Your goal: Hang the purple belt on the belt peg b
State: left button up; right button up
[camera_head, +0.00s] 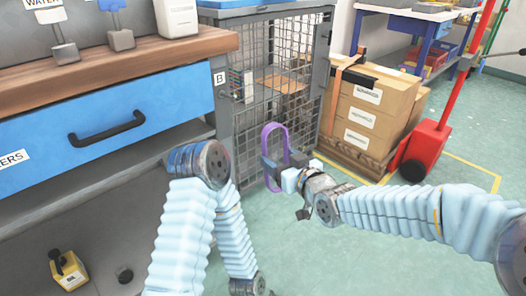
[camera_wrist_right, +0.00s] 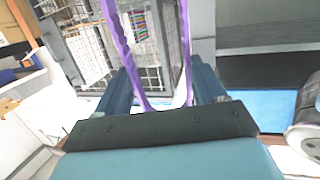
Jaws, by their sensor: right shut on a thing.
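The purple belt (camera_head: 285,143) is a closed upright loop in front of the wire cage in the head view. My right gripper (camera_head: 277,172) is shut on its lower part, and the loop stands up above the fingers. In the right wrist view the belt's two strands (camera_wrist_right: 117,38) rise from between the fingers of my right gripper (camera_wrist_right: 165,98). A label B (camera_head: 219,78) is on the grey post at the cage's left edge, left of and above the belt. I cannot make out the peg itself. My left arm shows, but its gripper is out of view.
The wire cage (camera_head: 308,65) stands right behind the belt. A workbench with a blue drawer (camera_head: 110,115) is at left. Strapped cartons (camera_head: 372,110) and a red hand truck (camera_head: 427,145) stand at right. The green floor ahead is open.

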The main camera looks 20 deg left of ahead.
jog(key=s+a+r+t+y+b, duration=0.1)
jog(key=s+a+r, duration=0.2)
jog(key=r, duration=0.4)
jog(key=shift+s+a+r, duration=0.15)
jog(key=shift+s+a, duration=0.05)
jog(key=shift+a, duration=0.25)
jog(key=w+a, duration=0.1)
jog(key=a, duration=0.2)
jog(key=w+a+f, duration=0.1)
jog(key=a, duration=0.2)
jog(key=w+a, duration=0.1)
jog(key=a, duration=0.2)
jog(key=shift+w+a+f, duration=0.1)
jog(key=shift+w+f, duration=0.1)
jog(key=shift+w, duration=0.15)
jog(key=shift+a+f+b, duration=0.1)
jog(key=shift+f+b, duration=0.05)
jog(key=shift+b, duration=0.35)
dwell(0.8)
